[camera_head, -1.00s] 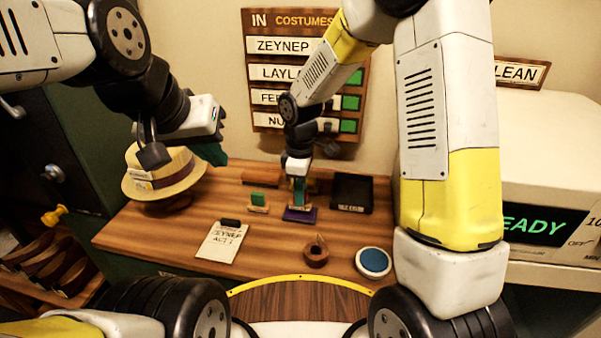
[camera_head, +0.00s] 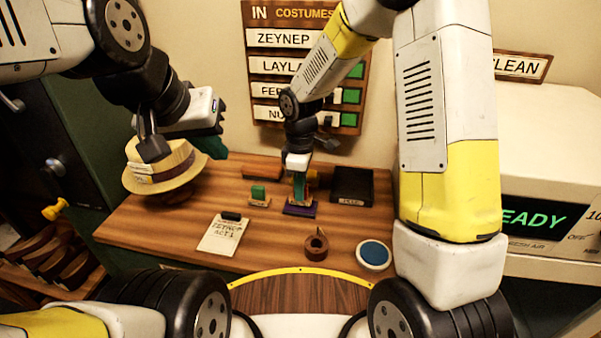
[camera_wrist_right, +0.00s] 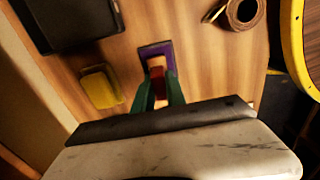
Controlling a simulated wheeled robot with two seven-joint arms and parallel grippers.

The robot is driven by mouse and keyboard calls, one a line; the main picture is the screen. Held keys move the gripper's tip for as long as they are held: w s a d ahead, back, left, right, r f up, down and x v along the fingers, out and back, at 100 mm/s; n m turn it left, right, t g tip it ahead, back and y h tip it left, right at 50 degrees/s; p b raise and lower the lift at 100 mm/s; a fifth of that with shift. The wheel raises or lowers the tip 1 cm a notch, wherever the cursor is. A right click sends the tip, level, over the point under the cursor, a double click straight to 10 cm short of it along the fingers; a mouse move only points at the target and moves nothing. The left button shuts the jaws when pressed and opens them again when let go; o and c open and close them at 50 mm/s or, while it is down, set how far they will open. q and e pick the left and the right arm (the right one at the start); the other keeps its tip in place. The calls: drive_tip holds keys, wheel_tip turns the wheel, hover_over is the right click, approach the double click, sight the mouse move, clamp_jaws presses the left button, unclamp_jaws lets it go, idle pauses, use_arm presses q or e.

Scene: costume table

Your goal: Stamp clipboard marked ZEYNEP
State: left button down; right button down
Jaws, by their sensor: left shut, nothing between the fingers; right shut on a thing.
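The clipboard marked ZEYNEP ACT 1 (camera_head: 222,235) lies on the table, its dark clip (camera_head: 231,216) at the far edge. My right gripper (camera_head: 299,188) is to its right and further back, pointing down. Its green fingers, also in the right wrist view (camera_wrist_right: 158,92), are shut on a small reddish upright thing, apparently a stamp handle (camera_wrist_right: 157,74). This stands over a purple pad or base (camera_wrist_right: 144,52), also seen in the head view (camera_head: 300,211). Whether they touch is unclear. My left gripper (camera_head: 214,148) is shut and empty near the straw hat (camera_head: 165,178).
A small green block on a wooden base (camera_head: 258,196) stands left of the purple pad. A black tray (camera_head: 352,186), a tape roll (camera_head: 316,245) and a round blue pad (camera_head: 374,255) lie to the right. A yellow block (camera_wrist_right: 100,88) sits behind. The table around the clipboard is clear.

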drive_tip(key=shift+f, duration=0.55)
idle(1.0)
drive_tip(key=shift+r, duration=3.55)
